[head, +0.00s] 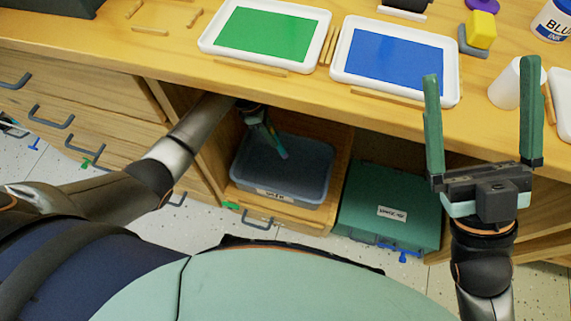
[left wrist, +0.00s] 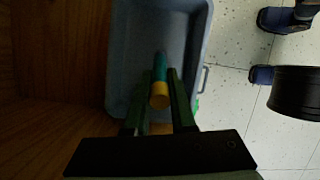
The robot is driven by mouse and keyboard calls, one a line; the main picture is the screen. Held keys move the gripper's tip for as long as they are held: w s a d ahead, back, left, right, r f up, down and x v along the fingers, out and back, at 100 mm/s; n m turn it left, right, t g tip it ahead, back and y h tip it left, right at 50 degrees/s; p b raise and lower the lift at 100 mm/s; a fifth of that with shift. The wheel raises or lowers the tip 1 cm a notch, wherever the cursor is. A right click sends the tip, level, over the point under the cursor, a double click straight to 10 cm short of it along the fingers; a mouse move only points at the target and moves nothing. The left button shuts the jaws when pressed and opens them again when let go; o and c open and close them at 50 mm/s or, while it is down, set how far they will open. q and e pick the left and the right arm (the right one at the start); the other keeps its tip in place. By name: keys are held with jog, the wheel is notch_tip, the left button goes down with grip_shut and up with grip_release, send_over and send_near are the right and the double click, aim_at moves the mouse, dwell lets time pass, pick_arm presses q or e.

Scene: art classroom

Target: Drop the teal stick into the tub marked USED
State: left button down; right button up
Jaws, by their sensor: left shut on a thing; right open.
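The teal stick (head: 282,150) is held by my left gripper (head: 272,137), which reaches into the open space under the table. In the left wrist view the stick (left wrist: 160,68) has a yellow end and sits between the fingers of my left gripper (left wrist: 156,85). The grey-blue tub (head: 309,190) is below it on a wooden pull-out shelf, and the stick points down over the tub's inside. The tub's front label is too blurred to read surely. The tub (left wrist: 118,50) also shows under the stick in the left wrist view. My right gripper (head: 481,72) is open and empty above the table's front edge.
A teal box (head: 385,205) with a label stands right of the tub. The table top (head: 300,92) above carries a green tray (head: 207,40), a blue tray (head: 448,98), a white cup (head: 505,85) and several wooden sticks. Wooden walls flank the tub's space.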

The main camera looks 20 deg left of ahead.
pick_arm(q)
notch_tip(320, 180, down, 4)
jog(key=b, duration=0.2)
jog(key=shift+s+r+b, duration=0.1)
jog(key=shift+b, duration=0.25)
jog(key=shift+f+b, duration=0.7)
jog(key=shift+f, duration=0.05)
jog(key=c, duration=0.7)
grip_release()
jog(key=shift+r, duration=0.1)
